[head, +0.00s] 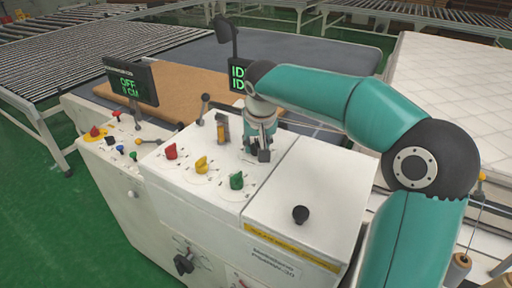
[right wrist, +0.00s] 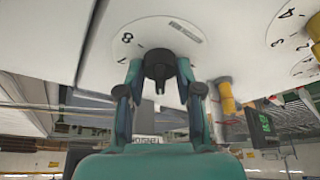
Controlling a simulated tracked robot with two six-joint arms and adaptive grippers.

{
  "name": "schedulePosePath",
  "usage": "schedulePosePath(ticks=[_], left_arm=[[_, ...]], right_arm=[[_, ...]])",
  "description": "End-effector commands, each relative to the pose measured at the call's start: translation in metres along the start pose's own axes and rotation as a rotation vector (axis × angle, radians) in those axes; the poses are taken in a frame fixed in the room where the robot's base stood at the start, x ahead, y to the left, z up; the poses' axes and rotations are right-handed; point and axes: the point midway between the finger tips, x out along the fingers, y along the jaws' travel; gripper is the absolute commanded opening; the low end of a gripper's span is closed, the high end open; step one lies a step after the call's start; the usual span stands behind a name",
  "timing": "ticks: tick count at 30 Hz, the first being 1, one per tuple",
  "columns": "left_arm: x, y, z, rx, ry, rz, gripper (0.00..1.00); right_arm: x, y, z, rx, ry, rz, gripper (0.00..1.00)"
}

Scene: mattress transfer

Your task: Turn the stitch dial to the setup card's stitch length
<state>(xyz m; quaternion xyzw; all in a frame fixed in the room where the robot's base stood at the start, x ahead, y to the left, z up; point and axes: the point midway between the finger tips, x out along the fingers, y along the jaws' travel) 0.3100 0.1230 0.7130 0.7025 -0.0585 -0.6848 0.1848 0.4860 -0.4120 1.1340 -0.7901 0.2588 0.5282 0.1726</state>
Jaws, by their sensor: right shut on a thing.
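My right gripper (head: 260,152) reaches down to the top of the white machine console in the head view. In the right wrist view its two fingers (right wrist: 160,72) are shut on a black dial (right wrist: 160,62), one on each side. A white scale with an 8 and other marks surrounds this dial, beside a small label plate too small to read. The gripper hides most of the dial in the head view. I cannot tell which value the dial points at. No setup card is readable. My left gripper is not in view.
Red (head: 171,151), yellow (head: 201,164) and green (head: 236,181) knobs stand near my right gripper. A green-lettered display (head: 132,84) stands at left. My arm partly covers another display (head: 237,76). A quilted mattress (head: 450,80) lies at right.

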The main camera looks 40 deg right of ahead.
Motion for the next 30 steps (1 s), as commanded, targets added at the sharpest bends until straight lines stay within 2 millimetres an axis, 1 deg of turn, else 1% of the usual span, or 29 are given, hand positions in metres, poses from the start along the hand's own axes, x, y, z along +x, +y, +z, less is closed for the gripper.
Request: schedulePosePath(ticks=[6, 12, 27, 28, 30], left_arm=[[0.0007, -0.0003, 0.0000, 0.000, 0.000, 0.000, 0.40], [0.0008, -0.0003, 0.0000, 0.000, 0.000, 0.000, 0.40], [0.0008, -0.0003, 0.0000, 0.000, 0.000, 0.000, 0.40], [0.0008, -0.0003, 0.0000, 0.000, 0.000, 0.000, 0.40], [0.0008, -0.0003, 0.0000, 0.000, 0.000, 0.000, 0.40]], right_arm=[[-0.0015, 0.0017, -0.0021, -0.118, 0.007, -0.050, 0.00], [-0.0014, 0.0019, -0.0022, -0.180, 0.006, -0.074, 0.00], [-0.0017, 0.0015, -0.0024, -0.200, 0.007, -0.084, 0.00], [-0.0017, 0.0015, -0.0024, -0.200, 0.007, -0.084, 0.37], [-0.0016, 0.0015, -0.0022, -0.200, 0.007, -0.084, 0.48]])
